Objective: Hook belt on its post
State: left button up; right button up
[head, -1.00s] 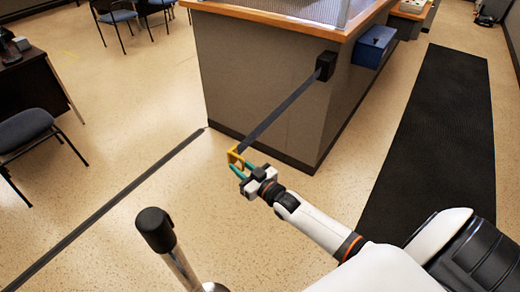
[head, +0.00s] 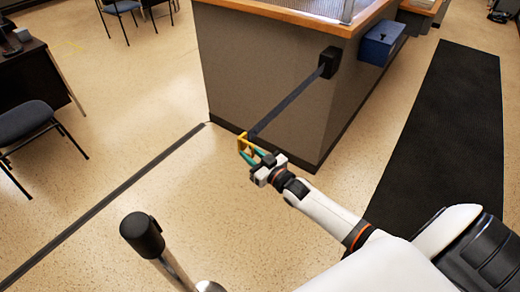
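The dark belt (head: 290,103) runs taut from a black housing (head: 329,62) on the counter's side down to a yellow end clip (head: 243,142). My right gripper (head: 257,157) has its green fingers at the yellow clip, and appears shut on it, holding it in the air in front of the counter. The post (head: 170,262), with a black cap (head: 142,234) and a metallic shaft, stands at the lower left, apart from the clip. My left gripper is not in view.
The grey counter (head: 260,75) with a wooden top stands behind the belt. A blue box (head: 382,42) hangs on its side. A black mat (head: 445,140) lies at the right. Chairs (head: 30,125) stand at the left. The floor between post and counter is clear, crossed by a dark strip (head: 110,200).

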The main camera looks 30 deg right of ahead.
jog(key=s+d+p, duration=0.2)
jog(key=s+p, duration=0.3)
jog(key=s, duration=0.8)
jog(key=shift+s+d+p, duration=0.25)
jog(key=shift+d+p, duration=0.1)
jog(key=shift+p, duration=0.05)
dwell(0.5)
dwell(0.5)
